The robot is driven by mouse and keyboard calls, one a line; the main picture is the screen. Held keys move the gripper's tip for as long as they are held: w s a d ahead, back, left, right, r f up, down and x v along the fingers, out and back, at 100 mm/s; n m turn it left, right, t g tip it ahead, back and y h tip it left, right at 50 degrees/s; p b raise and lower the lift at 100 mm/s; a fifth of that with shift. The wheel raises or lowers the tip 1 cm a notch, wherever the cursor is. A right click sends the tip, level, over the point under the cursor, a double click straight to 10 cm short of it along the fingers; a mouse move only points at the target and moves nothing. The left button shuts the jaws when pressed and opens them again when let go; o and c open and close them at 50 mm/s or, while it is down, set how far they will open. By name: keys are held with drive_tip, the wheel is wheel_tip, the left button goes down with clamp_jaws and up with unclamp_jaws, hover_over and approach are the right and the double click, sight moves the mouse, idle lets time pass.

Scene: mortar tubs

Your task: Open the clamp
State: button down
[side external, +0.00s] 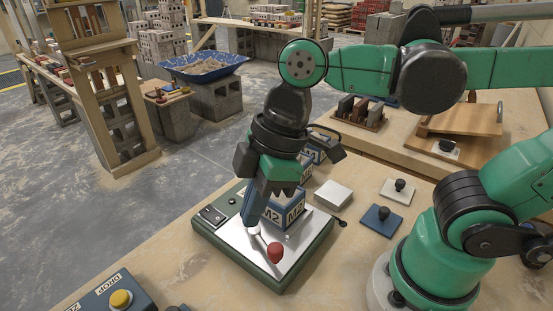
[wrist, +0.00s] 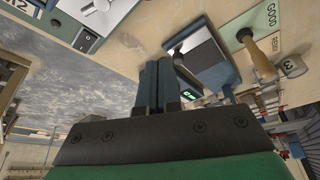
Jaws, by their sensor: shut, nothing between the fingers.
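A green-edged fixture (side external: 300,250) with a bright metal plate stands on the bench in the side view. A lever with a red knob (side external: 275,252) rises from its front part, and I take this to be the clamp handle. A block marked M2 (side external: 292,212) sits on the plate behind the lever. My gripper (side external: 251,217) points down over the plate, left of the block, with its blue fingers shut and empty. The fingertips look close to the lever's foot; I cannot tell if they touch. In the wrist view the shut fingers (wrist: 157,88) show in the middle.
A rocker switch (side external: 213,214) is on the fixture's left side. A yellow-button box (side external: 120,299) stands front left. A white block (side external: 333,194) and black-knobbed plates (side external: 381,219) lie to the right. A wooden-handled stamp (wrist: 262,52) shows in the wrist view.

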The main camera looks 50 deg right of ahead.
drive_tip(key=shift+s+d+r, duration=0.1)
drive_tip(key=shift+d+r, duration=0.1)
drive_tip(key=shift+r, duration=0.45)
drive_tip(key=w+d+f+m+t+h, duration=0.1)
drive_tip(key=d+m, duration=0.2)
drive_tip(key=m, duration=0.1)
drive_tip(key=w+d+f+m+t+h, duration=0.1)
drive_tip(key=w+d+m+t, duration=0.1)
drive_tip(key=d+m, duration=0.1)
drive_tip(key=w+d+f+m+t+h, duration=0.1)
drive_tip(key=w+d+m+t, duration=0.1)
drive_tip(key=d+m, duration=0.2)
drive_tip(key=shift+w+d+m, duration=0.1)
drive_tip(key=shift+d+m, duration=0.2)
drive_tip(key=shift+d, duration=0.35)
